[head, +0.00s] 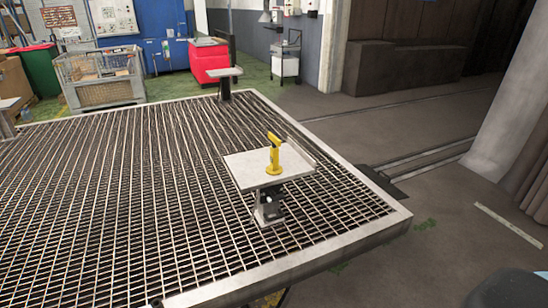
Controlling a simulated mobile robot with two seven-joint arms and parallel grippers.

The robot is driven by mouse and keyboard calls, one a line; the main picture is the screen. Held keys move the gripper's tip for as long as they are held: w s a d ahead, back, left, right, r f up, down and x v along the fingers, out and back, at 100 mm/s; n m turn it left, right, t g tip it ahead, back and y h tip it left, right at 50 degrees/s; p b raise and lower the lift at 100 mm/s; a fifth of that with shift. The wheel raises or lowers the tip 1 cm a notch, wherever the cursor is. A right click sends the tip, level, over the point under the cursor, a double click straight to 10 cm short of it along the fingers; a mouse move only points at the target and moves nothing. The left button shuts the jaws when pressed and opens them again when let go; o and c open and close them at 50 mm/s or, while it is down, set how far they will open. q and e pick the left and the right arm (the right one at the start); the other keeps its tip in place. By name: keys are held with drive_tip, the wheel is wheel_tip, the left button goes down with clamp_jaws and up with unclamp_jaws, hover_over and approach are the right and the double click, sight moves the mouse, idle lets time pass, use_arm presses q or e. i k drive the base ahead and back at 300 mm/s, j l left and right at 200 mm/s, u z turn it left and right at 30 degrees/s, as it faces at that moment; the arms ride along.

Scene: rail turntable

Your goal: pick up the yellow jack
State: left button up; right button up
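The yellow jack (273,156) stands upright on a small light-grey metal plate (243,168). The plate is raised on a short post (268,205) above a metal grating platform (130,185), near the platform's right side. The jack has a round base and a darker part near its top. Nothing is touching it except the plate. Neither of my grippers shows in the head view.
A second small plate on a post (226,73) stands at the platform's far edge. Behind are a red bin (207,62), a wire crate (100,78), a blue cabinet (165,40) and a trolley (286,62). Open floor and rails lie to the right.

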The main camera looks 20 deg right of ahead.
sight(274, 169)
drive_tip(key=i+l+z, duration=0.1)
drive_tip(key=z, duration=0.5)
drive_tip(key=i+l+z, duration=0.3)
drive_tip(key=i, duration=0.25)
drive_tip(key=i+l+z, duration=0.15)
drive_tip(key=i+z, duration=0.15)
drive_tip(key=i, duration=0.25)
